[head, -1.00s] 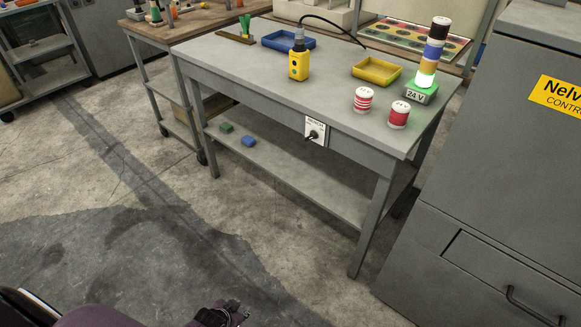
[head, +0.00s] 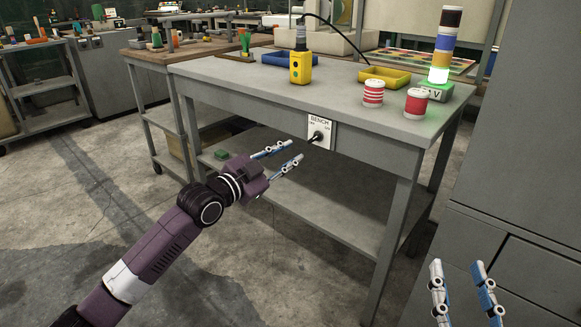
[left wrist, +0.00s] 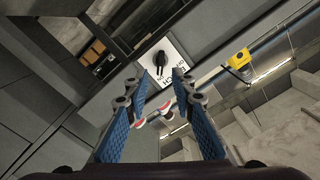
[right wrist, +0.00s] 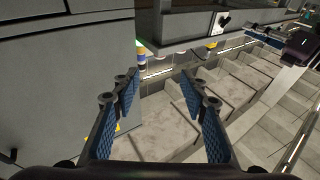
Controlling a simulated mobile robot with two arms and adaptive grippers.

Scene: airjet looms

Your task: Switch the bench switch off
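The bench switch (head: 320,131) is a white plate marked BENCH with a black knob, on the front of the grey workbench (head: 356,139). The switch also shows in the left wrist view (left wrist: 172,49), just beyond the fingertips, and in the right wrist view (right wrist: 216,25). My left gripper (head: 295,151) is open and empty, a little left of and below the switch, its fingers pointing toward it and apart from it. My right gripper (head: 457,264) is open and empty at the lower right, in front of the grey cabinet.
On the bench top stand a yellow pendant box (head: 300,68), a yellow tray (head: 380,78), two red-and-white spools (head: 373,94) and a lit signal tower (head: 440,75). The grey cabinet (head: 530,130) stands close on the right. A lower shelf (head: 300,190) lies under the bench.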

